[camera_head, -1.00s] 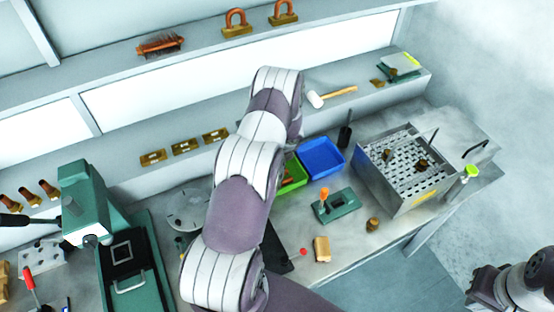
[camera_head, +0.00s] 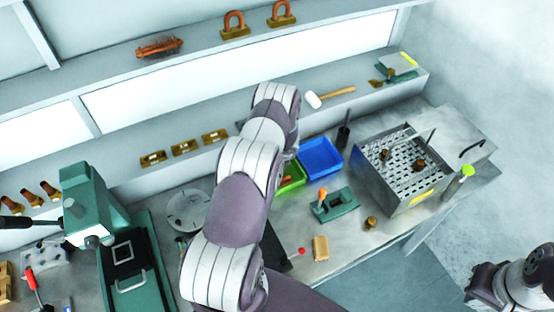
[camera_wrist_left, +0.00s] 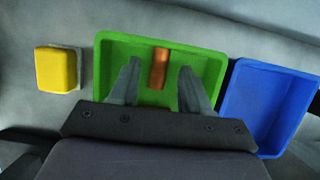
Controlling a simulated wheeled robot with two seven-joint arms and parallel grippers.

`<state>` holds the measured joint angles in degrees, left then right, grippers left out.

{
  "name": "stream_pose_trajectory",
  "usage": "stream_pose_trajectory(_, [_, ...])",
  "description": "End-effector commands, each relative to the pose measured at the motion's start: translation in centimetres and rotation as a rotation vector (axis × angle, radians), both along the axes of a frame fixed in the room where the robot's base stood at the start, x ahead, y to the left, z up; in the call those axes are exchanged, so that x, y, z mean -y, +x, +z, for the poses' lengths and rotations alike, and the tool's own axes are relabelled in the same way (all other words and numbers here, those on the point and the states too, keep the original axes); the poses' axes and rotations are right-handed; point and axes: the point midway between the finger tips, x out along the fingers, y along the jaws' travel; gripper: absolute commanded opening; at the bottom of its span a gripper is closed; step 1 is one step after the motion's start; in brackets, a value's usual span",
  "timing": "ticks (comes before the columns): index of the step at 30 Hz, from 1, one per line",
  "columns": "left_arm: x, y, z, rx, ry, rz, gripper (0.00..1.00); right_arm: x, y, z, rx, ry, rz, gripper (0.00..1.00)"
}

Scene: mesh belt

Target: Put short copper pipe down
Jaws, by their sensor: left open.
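The short copper pipe (camera_wrist_left: 160,68) lies in the green bin (camera_wrist_left: 211,68) in the left wrist view. My left gripper (camera_wrist_left: 158,88) is open over this bin, one finger on each side of the pipe with a gap to both. In the head view the green bin (camera_head: 299,174) is partly behind my left arm, with a bit of copper colour (camera_head: 287,180) inside; the left fingertips are hidden there. My right arm (camera_head: 525,278) is at the lower right corner, away from the bench; its finger opening cannot be made out.
A blue bin (camera_head: 322,157) stands right beside the green bin. A yellow block (camera_wrist_left: 56,69) is left of it in the wrist view. A green fixture with an orange handle (camera_head: 336,205), a tan block (camera_head: 321,248) and a metal mesh-floored box (camera_head: 405,170) are on the bench.

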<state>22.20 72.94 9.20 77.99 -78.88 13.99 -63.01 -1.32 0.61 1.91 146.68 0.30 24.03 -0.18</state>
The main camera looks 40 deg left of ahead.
Motion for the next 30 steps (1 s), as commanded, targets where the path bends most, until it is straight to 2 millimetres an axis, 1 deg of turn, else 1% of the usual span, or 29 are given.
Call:
stream_pose_trajectory(4, [0.8,-0.3,2.2,0.004,0.002,-0.002,0.47,0.0,0.0,-0.9,0.000,0.000,0.000,0.00])
stream_pose_trajectory(8, [2.0,-1.0,5.4,0.004,0.001,0.000,0.47,0.0,0.0,-1.6,0.000,0.000,0.000,0.00])
stream_pose_trajectory(9, [2.3,-1.1,6.4,0.004,0.001,-0.001,0.47,0.0,0.0,-1.6,0.000,0.000,0.000,0.00])
stream_pose_trajectory(12, [3.0,-1.5,8.5,0.003,0.002,-0.001,0.47,0.0,0.0,-1.7,0.000,0.000,0.000,0.00])
stream_pose_trajectory(17, [3.7,-1.9,10.6,0.004,0.000,0.004,0.47,0.0,0.0,-1.6,0.000,0.000,0.000,0.00])
stream_pose_trajectory(19, [4.8,-2.3,12.3,0.034,-0.021,0.088,0.47,0.0,0.0,-1.6,0.000,0.000,0.000,0.00])
stream_pose_trajectory(20, [5.7,-2.7,13.6,0.060,-0.043,0.170,0.47,0.0,0.0,-1.6,0.000,0.000,0.000,0.00])
stream_pose_trajectory(21, [7.4,-3.5,15.8,0.106,-0.085,0.326,0.47,0.0,0.0,-1.6,0.000,0.000,0.000,0.00])
stream_pose_trajectory(22, [9.0,-4.5,17.6,0.147,-0.126,0.470,0.47,0.0,0.0,-1.6,0.000,0.000,0.000,0.00])
stream_pose_trajectory(23, [10.8,-5.8,19.4,0.186,-0.173,0.630,0.47,0.0,0.0,-1.6,0.000,0.000,0.000,0.00])
stream_pose_trajectory(24, [13.2,-7.9,21.6,0.232,-0.237,0.850,0.47,0.0,0.0,-1.6,0.000,0.000,0.000,0.00])
stream_pose_trajectory(25, [14.9,-9.5,22.9,0.260,-0.285,1.012,0.47,0.0,0.0,-1.6,0.000,0.000,0.000,0.00])
stream_pose_trajectory(26, [16.5,-11.2,24.2,0.281,-0.329,1.169,0.47,0.0,0.0,-1.6,0.000,0.000,0.000,0.00])
stream_pose_trajectory(27, [18.5,-13.5,25.4,0.300,-0.383,1.363,0.47,0.0,0.0,-1.6,0.000,0.000,0.000,0.00])
stream_pose_trajectory(30, [22.1,-18.0,27.3,0.311,-0.477,1.742,0.47,0.0,0.0,-1.6,0.000,0.000,0.000,0.00])
